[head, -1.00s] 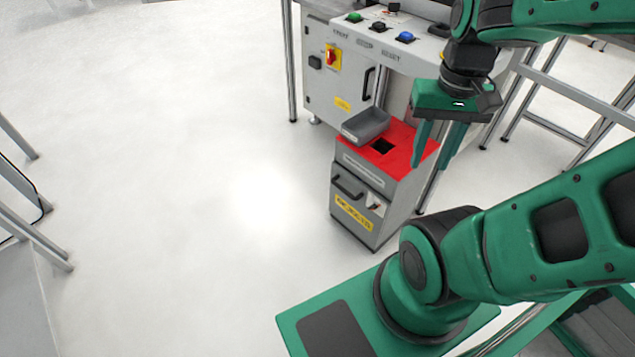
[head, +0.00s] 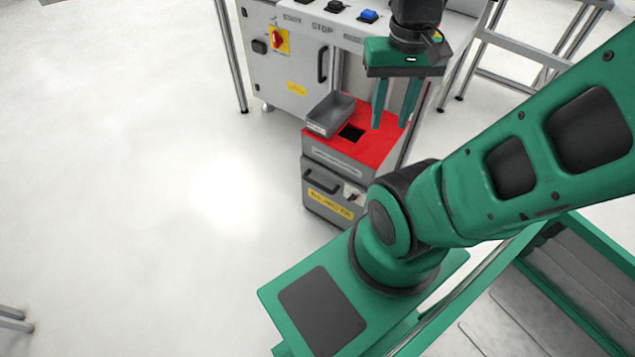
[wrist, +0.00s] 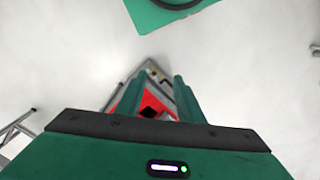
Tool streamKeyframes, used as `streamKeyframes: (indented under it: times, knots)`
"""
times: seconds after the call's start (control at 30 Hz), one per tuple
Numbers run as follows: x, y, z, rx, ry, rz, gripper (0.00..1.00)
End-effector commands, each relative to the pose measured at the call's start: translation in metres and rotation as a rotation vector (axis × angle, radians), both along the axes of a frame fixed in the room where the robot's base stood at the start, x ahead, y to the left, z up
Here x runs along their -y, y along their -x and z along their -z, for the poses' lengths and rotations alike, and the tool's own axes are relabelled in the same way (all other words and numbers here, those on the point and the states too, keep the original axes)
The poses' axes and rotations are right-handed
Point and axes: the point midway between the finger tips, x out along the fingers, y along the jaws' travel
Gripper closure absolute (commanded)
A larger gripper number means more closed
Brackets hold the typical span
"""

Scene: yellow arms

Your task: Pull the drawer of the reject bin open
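The reject bin (head: 370,150) is a grey cabinet with a red top that has a dark square opening. Its drawer (head: 325,197) is on the front, with a dark handle (head: 320,182) and a yellow label, and looks closed. My arm hides the bin's lower right part. My gripper (head: 390,125) is green, open and empty, pointing down above the right side of the red top, apart from the handle. In the wrist view the red top (wrist: 128,103) shows between and beside the two fingers (wrist: 157,97).
A grey tray (head: 331,114) sits on the left of the red top. Behind stands a grey control cabinet (head: 285,70) with buttons and a red-yellow switch. A metal frame table (head: 530,60) is at the back right. The floor left of the bin is clear.

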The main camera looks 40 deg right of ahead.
Motion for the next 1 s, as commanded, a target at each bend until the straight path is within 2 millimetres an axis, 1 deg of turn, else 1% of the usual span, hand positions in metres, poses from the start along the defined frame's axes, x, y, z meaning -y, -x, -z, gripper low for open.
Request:
streamKeyframes:
  times: [0.03,0.07,0.1,0.17,0.27,0.47,0.57,0.7,0.77,0.9,0.97,1.0]
  knots:
    - [0.000,0.000,0.000,0.000,0.000,-0.001,0.66]
    - [0.000,0.008,-0.003,0.008,0.000,-0.003,0.66]
    - [0.000,0.009,-0.004,0.013,0.001,-0.006,0.66]
    - [0.002,0.004,-0.002,0.011,0.004,-0.015,0.66]
    - [0.007,-0.014,0.005,0.006,0.013,-0.048,0.66]
    - [0.019,-0.068,0.034,-0.001,0.041,-0.151,0.66]
    - [0.023,-0.096,0.053,-0.003,0.056,-0.206,0.66]
    - [0.028,-0.132,0.085,-0.004,0.076,-0.285,0.66]
    - [0.030,-0.147,0.100,-0.007,0.084,-0.316,0.66]
    - [0.032,-0.179,0.138,-0.009,0.104,-0.393,0.66]
    - [0.032,-0.191,0.156,-0.009,0.111,-0.427,0.66]
    - [0.032,-0.199,0.168,-0.009,0.115,-0.450,0.66]
